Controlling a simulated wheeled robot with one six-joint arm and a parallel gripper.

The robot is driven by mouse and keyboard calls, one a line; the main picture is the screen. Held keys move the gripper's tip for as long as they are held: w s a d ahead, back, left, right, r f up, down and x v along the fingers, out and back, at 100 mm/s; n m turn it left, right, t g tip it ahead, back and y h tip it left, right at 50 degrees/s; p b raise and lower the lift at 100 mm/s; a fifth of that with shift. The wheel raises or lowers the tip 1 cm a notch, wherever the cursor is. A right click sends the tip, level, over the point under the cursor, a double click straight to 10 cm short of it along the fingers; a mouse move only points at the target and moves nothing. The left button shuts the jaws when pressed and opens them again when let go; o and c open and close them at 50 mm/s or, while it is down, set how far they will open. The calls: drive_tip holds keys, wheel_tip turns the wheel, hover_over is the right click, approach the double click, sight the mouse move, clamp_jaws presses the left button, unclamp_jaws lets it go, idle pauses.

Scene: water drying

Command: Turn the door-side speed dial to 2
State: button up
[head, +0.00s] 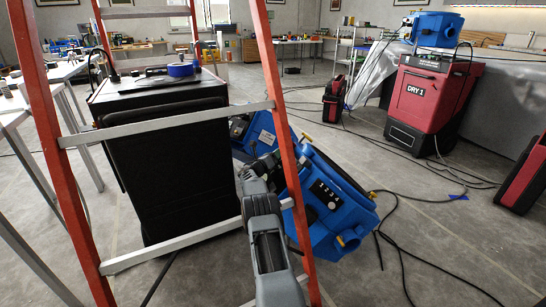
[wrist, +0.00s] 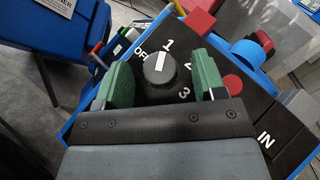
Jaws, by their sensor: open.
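The speed dial (wrist: 160,70) is a black knob with a white pointer line in the wrist view. OFF, 1, 2 and 3 are printed around it on a black panel. The pointer line aims at about the 1. My gripper (wrist: 164,76) is open, with one green-padded finger on each side of the knob. A small gap shows on both sides. In the head view, my gripper (head: 262,165) is beside a blue blower (head: 335,215); the knob cannot be made out there.
A red button (wrist: 232,84) is close to the right finger. A red-and-blue connector (wrist: 252,48) sticks up beyond it. Cables (head: 400,260) cross the floor at right.

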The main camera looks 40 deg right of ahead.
drive_tip(key=p+v, duration=0.4)
drive_tip(key=v, duration=0.9)
drive_tip(key=shift+s+a+p, duration=0.15)
drive_tip(key=shift+a+p, duration=0.25)
